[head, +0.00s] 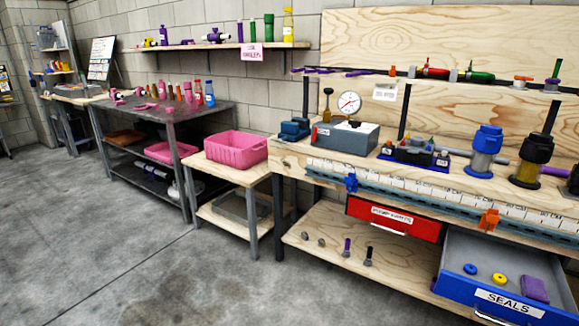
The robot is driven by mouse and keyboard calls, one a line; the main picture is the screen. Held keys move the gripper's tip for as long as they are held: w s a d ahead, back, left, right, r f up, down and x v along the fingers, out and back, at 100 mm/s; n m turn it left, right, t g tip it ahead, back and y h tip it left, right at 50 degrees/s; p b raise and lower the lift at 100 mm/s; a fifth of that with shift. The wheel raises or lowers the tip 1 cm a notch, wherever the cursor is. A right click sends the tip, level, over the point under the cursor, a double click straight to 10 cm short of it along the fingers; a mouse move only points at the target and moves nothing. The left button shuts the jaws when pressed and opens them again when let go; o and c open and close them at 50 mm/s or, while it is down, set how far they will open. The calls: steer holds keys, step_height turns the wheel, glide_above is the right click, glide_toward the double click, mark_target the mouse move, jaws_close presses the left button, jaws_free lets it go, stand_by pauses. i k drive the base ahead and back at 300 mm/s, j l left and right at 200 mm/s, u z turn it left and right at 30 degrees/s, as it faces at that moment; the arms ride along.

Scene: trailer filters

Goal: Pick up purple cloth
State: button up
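A purple, flat, roughly square piece that looks like the folded purple cloth (534,288) lies in the right part of the open blue drawer (470,283) labelled SEALS, at the lower right of the head view. A yellow ring (499,280) and a blue ring (470,269) lie to its left in the same drawer. My gripper is not in view.
A workbench (290,150) with a gauge box (345,138) and filters stands above the drawer. A red drawer (392,218) sits to the left. A pink bin (236,149) stands on a low table. The grey floor (200,280) is clear at left.

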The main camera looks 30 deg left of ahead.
mark_target(534, 288)
steer(key=i+j, duration=0.75)
steer(key=j+z, duration=0.05)
